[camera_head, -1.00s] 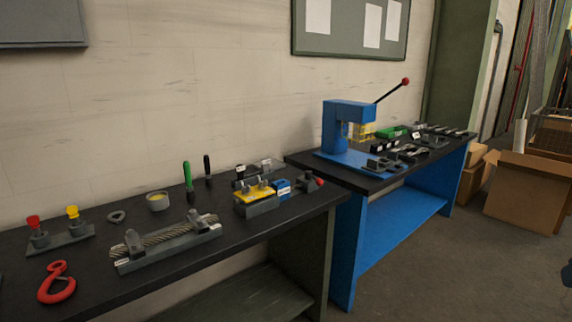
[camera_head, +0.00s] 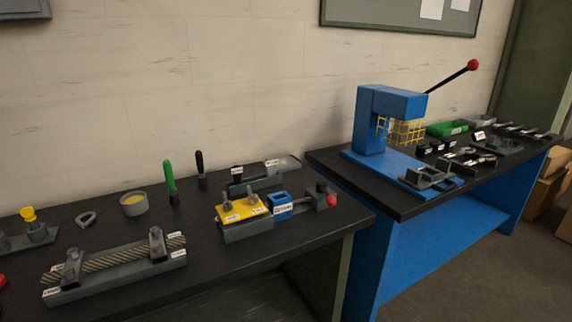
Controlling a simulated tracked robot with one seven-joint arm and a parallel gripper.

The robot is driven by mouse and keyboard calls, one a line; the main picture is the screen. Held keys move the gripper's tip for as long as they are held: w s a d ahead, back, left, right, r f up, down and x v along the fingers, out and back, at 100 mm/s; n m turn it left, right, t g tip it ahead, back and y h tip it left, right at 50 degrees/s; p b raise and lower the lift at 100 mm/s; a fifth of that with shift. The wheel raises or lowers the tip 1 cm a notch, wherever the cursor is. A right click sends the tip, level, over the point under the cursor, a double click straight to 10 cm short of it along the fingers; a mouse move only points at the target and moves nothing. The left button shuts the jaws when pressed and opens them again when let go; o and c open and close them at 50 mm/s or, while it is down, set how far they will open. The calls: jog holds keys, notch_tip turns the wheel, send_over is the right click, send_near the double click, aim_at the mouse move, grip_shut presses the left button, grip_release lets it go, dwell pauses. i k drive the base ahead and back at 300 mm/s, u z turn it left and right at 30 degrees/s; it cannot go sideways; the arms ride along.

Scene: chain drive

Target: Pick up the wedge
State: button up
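I cannot tell for sure which piece is the wedge, as the labels are too small to read. A small grey teardrop-shaped piece (camera_head: 86,219) lies on the near black bench (camera_head: 205,262), left of a round grey cup (camera_head: 134,204). A yellow-topped block (camera_head: 243,209) with grey upright parts stands toward the bench's right end. A small blue block (camera_head: 281,206) with a white label sits just right of it. My gripper is not in view.
A grey fixture (camera_head: 120,277) holds a twisted rope at the front left. Green (camera_head: 170,178) and black (camera_head: 201,170) handles stand upright at the back. A blue lever press (camera_head: 390,104) and many small parts occupy the farther bench (camera_head: 390,198).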

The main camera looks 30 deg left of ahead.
aim_at(271, 163)
jog(key=u, duration=0.35)
jog(key=i, duration=1.05)
jog(key=u, duration=1.15)
jog(key=i, duration=0.75)
jog(key=u, duration=0.45)
jog(key=k, duration=0.9)
jog(key=u, duration=0.2)
jog(key=i, duration=0.9)
jog(key=z, duration=0.15)
